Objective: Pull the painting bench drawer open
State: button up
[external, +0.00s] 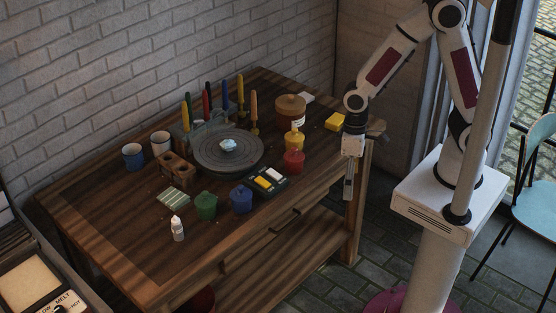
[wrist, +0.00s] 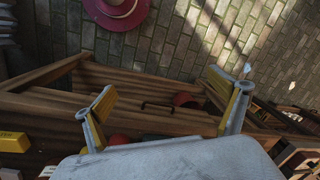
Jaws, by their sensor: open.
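The wooden painting bench (external: 110,230) stands against the brick wall. Its drawer (external: 250,237) sits under the front edge of the top and looks flush with the bench. A small dark drawer handle (external: 285,219) is on its front. In the wrist view, the dark handle (wrist: 156,106) shows between my fingers in the picture, apart from them. My gripper (external: 348,190) points down by the bench's right front corner, to the right of the handle. In the wrist view, my gripper (wrist: 161,84) has its two fingers wide apart with nothing held.
The top holds a round turntable (external: 208,158), a green pot (external: 206,206), a blue pot (external: 241,199), a paint palette (external: 268,181) and a white bottle (external: 178,229) near the front edge. A lower shelf (external: 285,262) lies below the drawer.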

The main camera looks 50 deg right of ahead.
jog(key=s+a+f+t, duration=0.1)
jog(key=a+f, duration=0.3)
jog(key=f, duration=0.5)
jog(key=s+a+f+m+t, duration=0.1)
jog(key=s+a+f, duration=0.1)
jog(key=a+f, duration=0.5)
jog(key=s+a+f+t, duration=0.1)
jog(key=a+f, duration=0.1)
jog(key=f, duration=1)
jog(key=m+t+h, duration=0.1)
jog(key=m+t, duration=0.4)
jog(key=t, duration=1.1)
send_near(290, 221)
jog(key=w, duration=0.2)
jog(key=shift+w+a+f, duration=0.1)
jog(key=shift+a+f, duration=0.1)
jog(key=shift+f, duration=0.2)
jog(key=shift+w, duration=0.2)
jog(key=shift+w, duration=3.7)
